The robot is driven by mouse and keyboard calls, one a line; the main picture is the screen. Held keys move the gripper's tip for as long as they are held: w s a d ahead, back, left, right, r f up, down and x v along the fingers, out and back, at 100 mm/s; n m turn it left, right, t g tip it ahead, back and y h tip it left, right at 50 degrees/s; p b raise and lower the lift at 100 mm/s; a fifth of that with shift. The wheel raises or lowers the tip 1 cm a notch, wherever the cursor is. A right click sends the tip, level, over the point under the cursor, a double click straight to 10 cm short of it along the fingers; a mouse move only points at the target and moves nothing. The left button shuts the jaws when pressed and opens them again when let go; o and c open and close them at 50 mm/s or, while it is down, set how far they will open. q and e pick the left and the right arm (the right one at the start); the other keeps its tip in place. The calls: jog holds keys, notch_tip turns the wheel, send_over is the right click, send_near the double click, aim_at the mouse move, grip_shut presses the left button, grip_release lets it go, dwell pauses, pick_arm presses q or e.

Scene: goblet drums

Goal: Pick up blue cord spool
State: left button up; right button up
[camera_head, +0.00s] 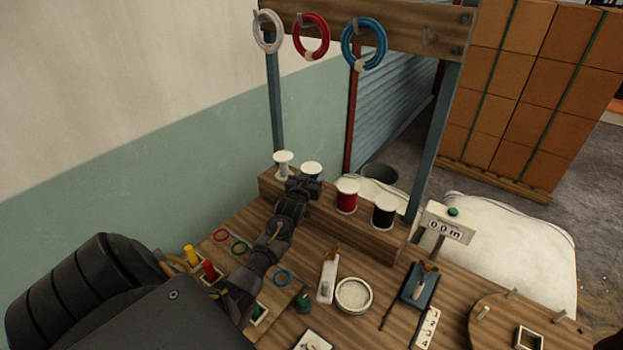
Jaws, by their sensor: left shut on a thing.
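The blue cord spool (313,168) sits at the wooden rack at the back of the bench, between the white spool (283,166) and the red spool (347,197). Its white top and a little blue cord show; the rest is hidden behind my gripper. My left gripper (304,186) reaches in from the front left and is shut on the blue spool. I cannot tell whether the spool is clear of the rack. My right gripper is not in view.
A black spool (384,213) stands at the rack's right end. Coiled white, red and blue cords hang from the top beam (390,28). A round dish (353,295), a small tray (420,286) and a length counter (447,226) stand on the bench.

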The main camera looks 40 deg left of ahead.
pick_arm(q)
jog(key=shift+r, duration=0.1)
jog(key=shift+r+b, duration=0.4)
jog(key=shift+r, duration=0.15)
jog(key=s+d+r+b, duration=0.3)
jog(key=s+d+r, duration=0.1)
jog(key=s+r, duration=0.7)
jog(key=shift+s+r, duration=0.4)
jog(key=shift+s, duration=0.85)
